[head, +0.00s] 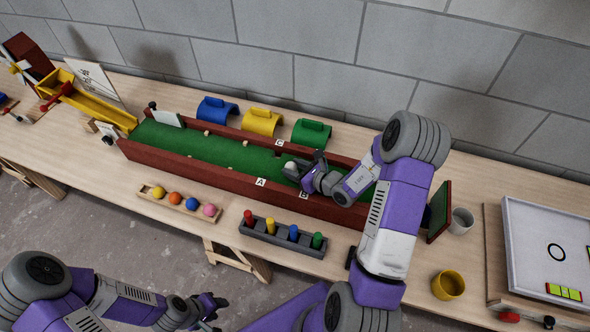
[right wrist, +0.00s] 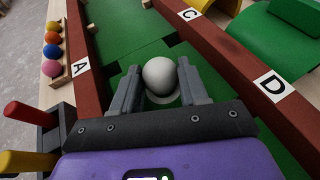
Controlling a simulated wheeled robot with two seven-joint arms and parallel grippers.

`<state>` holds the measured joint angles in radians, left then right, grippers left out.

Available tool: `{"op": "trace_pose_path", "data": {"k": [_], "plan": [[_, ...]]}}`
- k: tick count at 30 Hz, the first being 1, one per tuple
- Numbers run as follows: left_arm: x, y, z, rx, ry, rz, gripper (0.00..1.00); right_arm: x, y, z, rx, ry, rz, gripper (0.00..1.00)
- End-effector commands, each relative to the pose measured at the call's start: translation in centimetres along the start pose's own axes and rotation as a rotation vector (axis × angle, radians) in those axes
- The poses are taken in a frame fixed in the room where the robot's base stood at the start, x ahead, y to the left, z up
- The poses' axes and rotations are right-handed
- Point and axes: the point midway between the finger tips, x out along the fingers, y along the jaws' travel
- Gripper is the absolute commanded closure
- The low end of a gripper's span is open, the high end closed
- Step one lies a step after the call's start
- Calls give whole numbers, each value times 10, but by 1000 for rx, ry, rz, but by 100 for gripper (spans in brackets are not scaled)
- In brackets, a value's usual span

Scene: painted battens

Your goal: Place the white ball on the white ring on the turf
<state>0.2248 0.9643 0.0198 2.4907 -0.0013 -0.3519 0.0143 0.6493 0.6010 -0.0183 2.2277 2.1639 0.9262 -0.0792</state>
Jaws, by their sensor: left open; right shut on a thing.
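The white ball (right wrist: 159,74) sits between the fingers of my right gripper (head: 300,170), which is shut on it. The ball also shows in the head view (head: 290,165). My right gripper is low inside the green turf lane (head: 205,146). Part of the white ring (right wrist: 163,102) shows on the turf just below the ball in the right wrist view. The ball hides the rest of it, and I cannot tell whether they touch. My left gripper (head: 213,306) is open and empty, low at the front, away from the table.
Dark red side boards (head: 232,178) with letter labels flank the lane. A rack of coloured balls (head: 182,202) and a grey peg holder (head: 283,238) stand in front. Blue, yellow and green arches (head: 311,134) stand behind. A yellow cup (head: 448,285) is at right.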

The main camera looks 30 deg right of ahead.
Motion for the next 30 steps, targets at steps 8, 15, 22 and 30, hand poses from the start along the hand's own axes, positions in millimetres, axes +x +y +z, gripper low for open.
{"op": "trace_pose_path", "data": {"k": [8,15,22,30], "plan": [[3,-1,0,0,0,0,57,0,3,-16,2,32,5,37],[3,-1,0,0,0,0,57,0,2,-17,3,35,4,31],[-5,2,0,0,0,0,57,-4,3,-9,4,35,4,31],[-22,8,1,0,0,0,57,-55,1,1,5,29,-1,31]]}}
